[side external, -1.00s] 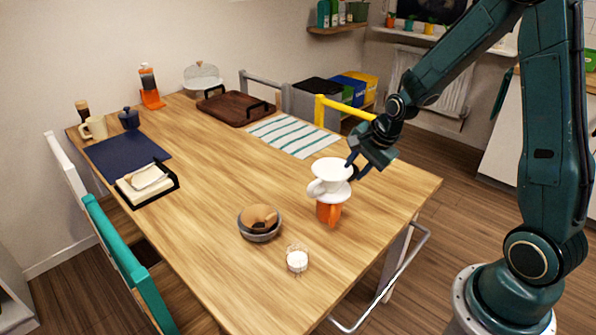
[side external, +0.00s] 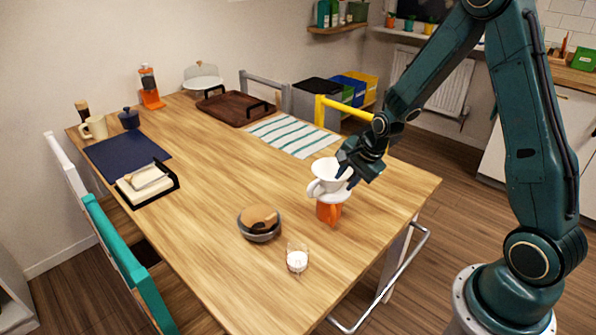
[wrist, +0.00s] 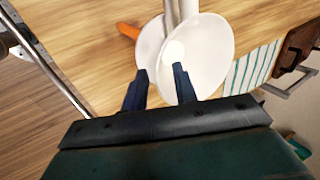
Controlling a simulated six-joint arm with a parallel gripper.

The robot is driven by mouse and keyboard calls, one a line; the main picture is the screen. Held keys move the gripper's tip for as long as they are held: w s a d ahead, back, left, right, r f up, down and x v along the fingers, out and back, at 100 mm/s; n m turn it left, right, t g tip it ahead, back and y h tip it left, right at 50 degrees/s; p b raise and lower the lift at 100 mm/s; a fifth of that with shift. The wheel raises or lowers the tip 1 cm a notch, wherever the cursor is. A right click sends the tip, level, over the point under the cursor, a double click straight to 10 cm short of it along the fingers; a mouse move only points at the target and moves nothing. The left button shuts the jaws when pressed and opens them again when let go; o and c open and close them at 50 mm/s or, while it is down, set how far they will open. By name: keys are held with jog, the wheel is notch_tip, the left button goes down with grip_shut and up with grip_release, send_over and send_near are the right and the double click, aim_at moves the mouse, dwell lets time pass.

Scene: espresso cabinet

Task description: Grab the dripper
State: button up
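A grey bowl (side external: 259,235) with a brown item inside and a small glass (side external: 297,260) stand left of and in front of the mug. A striped cloth (side external: 293,136) and a dark tray (side external: 234,108) lie farther back. The table's middle is clear.

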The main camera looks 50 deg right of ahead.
jog(key=shift+w+f, duration=0.2)
jog(key=shift+f, duration=0.2)
grip_shut()
